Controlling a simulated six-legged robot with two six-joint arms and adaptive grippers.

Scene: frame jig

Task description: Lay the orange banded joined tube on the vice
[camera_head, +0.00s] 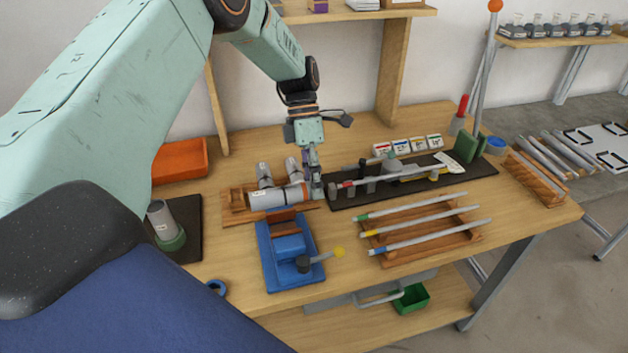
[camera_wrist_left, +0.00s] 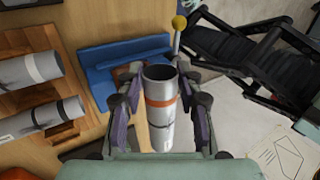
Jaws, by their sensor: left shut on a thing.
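The orange banded joined tube (camera_wrist_left: 160,125) is a grey cylinder held between the fingers of my left gripper (camera_wrist_left: 158,110). In the head view the tube (camera_head: 272,199) lies level, its orange band near its right end, in front of the wooden rack. My left gripper (camera_head: 313,185) is shut on it from above, at that end. The blue vice (camera_head: 287,248), with brown jaw faces and a yellow-knobbed handle, stands on the bench just nearer than the tube. In the left wrist view the vice (camera_wrist_left: 98,75) is partly hidden behind the gripper and tube. My right gripper is not seen.
The wooden rack (camera_head: 231,208) holds two other grey tubes, just behind the held one. A dark mat (camera_head: 485,171) with tools and a rack of colour-banded rods (camera_head: 436,249) lie to the right. A grey tube on a green base (camera_head: 163,223) stands left.

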